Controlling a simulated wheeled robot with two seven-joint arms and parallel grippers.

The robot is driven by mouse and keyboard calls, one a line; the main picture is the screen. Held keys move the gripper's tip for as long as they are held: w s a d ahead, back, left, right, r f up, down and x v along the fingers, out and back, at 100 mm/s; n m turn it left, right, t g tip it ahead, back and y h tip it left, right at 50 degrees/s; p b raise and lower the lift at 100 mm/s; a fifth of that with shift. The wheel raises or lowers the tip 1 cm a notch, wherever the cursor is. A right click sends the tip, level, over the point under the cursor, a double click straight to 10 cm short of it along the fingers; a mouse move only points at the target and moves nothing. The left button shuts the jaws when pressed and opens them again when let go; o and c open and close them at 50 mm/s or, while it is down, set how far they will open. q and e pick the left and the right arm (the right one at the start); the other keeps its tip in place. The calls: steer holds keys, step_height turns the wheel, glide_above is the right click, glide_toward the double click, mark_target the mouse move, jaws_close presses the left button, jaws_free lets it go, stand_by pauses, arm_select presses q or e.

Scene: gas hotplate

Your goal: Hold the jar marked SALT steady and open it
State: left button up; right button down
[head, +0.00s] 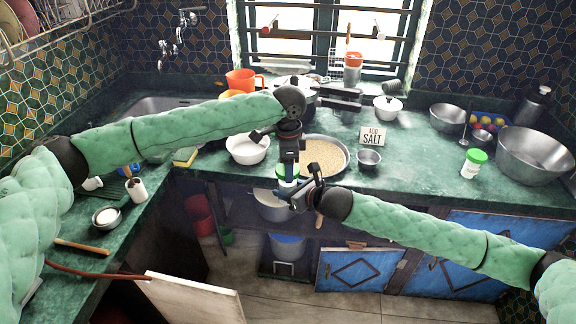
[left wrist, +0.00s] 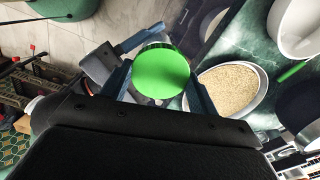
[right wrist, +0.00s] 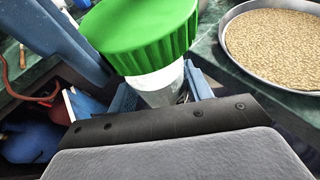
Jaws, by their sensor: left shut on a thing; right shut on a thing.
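A jar with a green lid (head: 289,171) is held in the air in front of the counter edge, between my two grippers. Its label cannot be read. My left gripper (head: 288,163) comes from above and is shut on the green lid, which shows between its fingers in the left wrist view (left wrist: 162,74). My right gripper (head: 290,188) is shut on the jar's clear body (right wrist: 160,86), below the lid. The lid sits on the jar in the right wrist view (right wrist: 140,30). Most of the body is hidden by my grippers.
A second green-lidded jar (head: 472,165) stands on the right counter. A sign reading ADD SALT (head: 373,137) stands behind a small steel bowl (head: 368,160). A wide pan of grain (head: 322,156) and a white bowl (head: 247,149) sit close behind my grippers.

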arm_select(q)
steer(key=shift+r, duration=1.95)
arm_select(e)
steer(key=shift+d, duration=0.1)
